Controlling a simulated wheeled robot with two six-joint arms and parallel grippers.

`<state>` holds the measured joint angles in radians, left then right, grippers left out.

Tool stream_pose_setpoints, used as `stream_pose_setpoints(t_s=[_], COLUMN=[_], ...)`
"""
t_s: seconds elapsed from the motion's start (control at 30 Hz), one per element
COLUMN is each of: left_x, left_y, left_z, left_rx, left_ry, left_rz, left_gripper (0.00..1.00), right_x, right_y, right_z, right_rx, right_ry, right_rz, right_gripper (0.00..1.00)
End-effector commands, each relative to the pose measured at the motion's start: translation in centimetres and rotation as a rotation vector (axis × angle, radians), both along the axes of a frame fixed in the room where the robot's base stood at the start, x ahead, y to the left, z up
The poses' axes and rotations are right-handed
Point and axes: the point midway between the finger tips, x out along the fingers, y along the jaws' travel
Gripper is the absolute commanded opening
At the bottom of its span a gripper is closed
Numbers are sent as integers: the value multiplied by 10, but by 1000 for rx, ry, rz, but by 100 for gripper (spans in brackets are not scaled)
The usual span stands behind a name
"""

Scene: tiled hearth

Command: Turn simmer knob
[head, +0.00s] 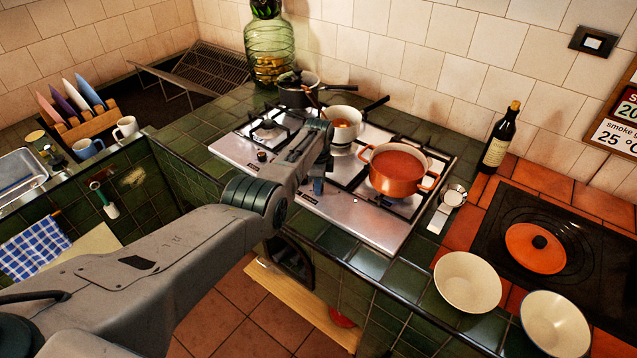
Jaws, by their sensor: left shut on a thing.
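My left gripper (319,184) reaches in from the left and points down at the front strip of the steel hob (370,224). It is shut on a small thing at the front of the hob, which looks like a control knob. The jaws and wrist hide most of it, so I cannot tell which way it is turned. Another dark knob (262,156) stands clear on the front strip to the left. My right gripper is not in view.
An orange pot (396,184) of red sauce sits on the hob just right of my gripper. A white saucepan (342,135) with a spoon and a dark pot (292,97) stand behind. A bottle (497,140) and two bowls (466,284) are at the right.

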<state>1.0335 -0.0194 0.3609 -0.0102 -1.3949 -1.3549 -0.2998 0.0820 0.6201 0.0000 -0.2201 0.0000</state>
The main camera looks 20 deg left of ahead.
Motion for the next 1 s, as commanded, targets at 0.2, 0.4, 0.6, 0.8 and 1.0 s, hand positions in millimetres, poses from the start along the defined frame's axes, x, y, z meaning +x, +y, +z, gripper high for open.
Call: stream_pose_setpoints(t_s=[0.2, 0.4, 0.6, 0.8, 1.0], left_x=[1, 1, 1, 1, 1], left_y=[0, 0, 0, 0, 0], left_z=[1, 2, 2, 2, 2], left_rx=[-1, -1, -1, 0, 0], left_ry=[-2, -3, -3, -3, -3], left_rz=[-196, -351, -460, -522, -545], left_gripper=[7, 7, 7, 7, 7], right_x=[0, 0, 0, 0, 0], right_y=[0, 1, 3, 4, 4], right_z=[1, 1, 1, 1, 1], right_rx=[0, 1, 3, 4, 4], right_ry=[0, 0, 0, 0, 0], right_rz=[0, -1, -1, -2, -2], right_gripper=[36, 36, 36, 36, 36])
